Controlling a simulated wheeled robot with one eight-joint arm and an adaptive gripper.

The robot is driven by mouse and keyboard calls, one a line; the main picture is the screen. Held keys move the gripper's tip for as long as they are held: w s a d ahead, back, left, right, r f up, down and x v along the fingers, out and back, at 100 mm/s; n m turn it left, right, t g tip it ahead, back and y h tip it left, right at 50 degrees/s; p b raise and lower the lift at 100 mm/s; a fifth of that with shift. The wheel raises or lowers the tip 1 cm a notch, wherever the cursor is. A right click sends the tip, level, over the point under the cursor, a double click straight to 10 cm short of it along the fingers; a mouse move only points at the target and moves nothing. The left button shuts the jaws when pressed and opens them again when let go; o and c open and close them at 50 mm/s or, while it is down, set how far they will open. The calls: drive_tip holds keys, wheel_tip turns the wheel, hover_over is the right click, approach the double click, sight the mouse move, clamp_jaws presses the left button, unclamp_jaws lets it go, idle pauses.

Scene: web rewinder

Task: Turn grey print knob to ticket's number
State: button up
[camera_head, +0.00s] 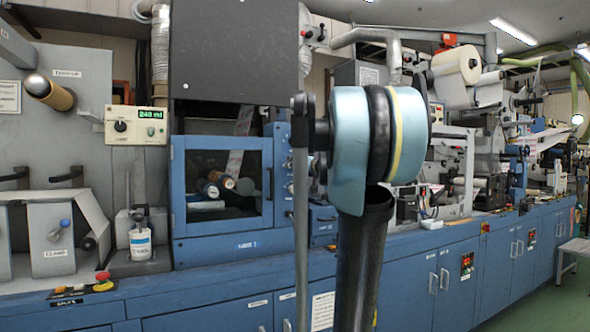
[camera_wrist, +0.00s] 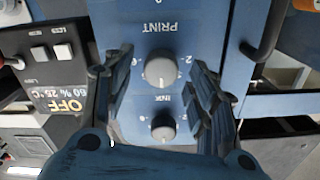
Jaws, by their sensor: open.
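The grey print knob (camera_wrist: 160,68) is on a blue panel (camera_wrist: 140,100) in the wrist view, under the upside-down word PRINT. Numbers ring it; the exact setting of its pointer is too small to read. My gripper (camera_wrist: 161,64) is open, with one dark finger on each side of the print knob and apart from it. In the head view my arm covers part of the machine, and I cannot make out the knob or my gripper's fingers there. I cannot identify the ticket in either view.
A second grey knob marked INK (camera_wrist: 163,127) sits close to the print knob, between my fingers. A dark handle (camera_wrist: 267,35) stands out at the right. A control box (camera_wrist: 45,50) with buttons and an OFF label is at the left.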

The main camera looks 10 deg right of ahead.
drive_tip(key=shift+x, duration=1.05)
drive_tip(key=c, duration=1)
drive_tip(key=shift+c, duration=0.2)
